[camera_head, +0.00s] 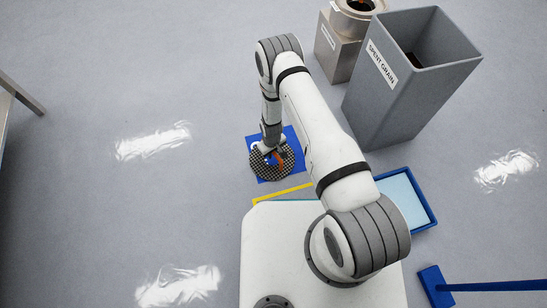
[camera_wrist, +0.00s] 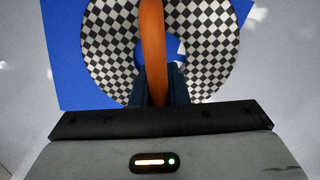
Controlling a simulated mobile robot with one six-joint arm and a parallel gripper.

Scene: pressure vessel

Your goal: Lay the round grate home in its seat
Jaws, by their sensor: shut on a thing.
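The round grate (camera_head: 272,170) is a black-and-white checkered disc with a hole at its centre and an orange handle (camera_wrist: 152,40) arching over it. It is over a blue mat (camera_head: 293,140) on the floor; I cannot tell whether it rests on the mat or is just above it. The grate (camera_wrist: 105,40) also fills the upper middle of the wrist view, with the blue mat (camera_wrist: 62,60) around and through it. My gripper (camera_wrist: 158,85) is shut on the orange handle, its fingers on either side. I cannot make out the grate's seat for certain.
A grey spent grain bin (camera_head: 390,105) stands right of my arm, with a steel box with a round opening (camera_head: 335,50) behind it. A blue tray (camera_head: 430,215) and a blue-headed tool (camera_head: 437,287) lie at right.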

